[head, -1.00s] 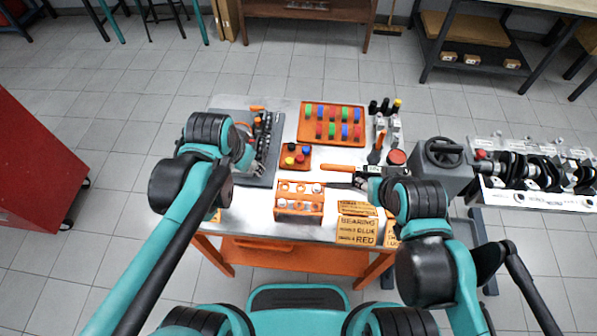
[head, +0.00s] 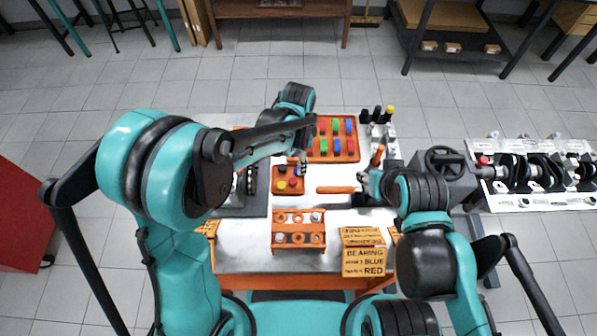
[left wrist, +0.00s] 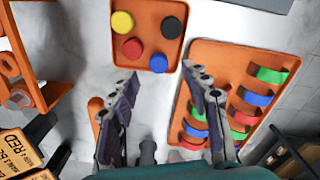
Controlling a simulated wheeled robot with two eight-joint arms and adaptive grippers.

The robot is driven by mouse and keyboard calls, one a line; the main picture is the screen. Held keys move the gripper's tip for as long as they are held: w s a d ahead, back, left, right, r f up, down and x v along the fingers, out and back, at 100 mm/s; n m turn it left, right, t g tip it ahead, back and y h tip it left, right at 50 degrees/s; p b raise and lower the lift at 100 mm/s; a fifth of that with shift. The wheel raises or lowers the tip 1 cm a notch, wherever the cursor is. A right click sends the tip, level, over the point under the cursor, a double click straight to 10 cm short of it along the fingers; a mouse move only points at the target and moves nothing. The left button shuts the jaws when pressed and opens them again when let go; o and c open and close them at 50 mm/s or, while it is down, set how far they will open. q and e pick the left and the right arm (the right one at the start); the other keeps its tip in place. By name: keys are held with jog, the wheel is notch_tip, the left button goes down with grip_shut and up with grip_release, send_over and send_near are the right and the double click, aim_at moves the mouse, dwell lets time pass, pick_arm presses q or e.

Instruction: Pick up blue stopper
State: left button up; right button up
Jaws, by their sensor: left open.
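The blue stopper (left wrist: 158,62) sits in the small orange tray (left wrist: 147,7) with a yellow (left wrist: 122,22), a red (left wrist: 132,47) and a black stopper (left wrist: 171,27). In the left wrist view it lies between and just beyond my open left fingertips (left wrist: 160,76). The fingers hold nothing. In the head view my left gripper (head: 302,163) is over the right side of the small tray (head: 275,183), partly hiding the blue stopper. My right gripper (head: 365,183) is beside an orange-handled tool (head: 337,190); its fingers are too small to read.
A larger orange tray (head: 353,157) of coloured shell pieces stands right behind the small tray. An orange holder block (head: 298,240) and label cards (head: 364,262) are nearer. Dark bottles (head: 377,114) stand at the back right.

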pick_arm(q)
notch_tip(320, 180, down, 4)
jog(key=shift+s+f+b, duration=0.1)
jog(key=shift+b, duration=0.7)
jog(key=shift+c, duration=0.6)
jog(key=c, duration=0.7)
jog(key=shift+c, duration=0.2)
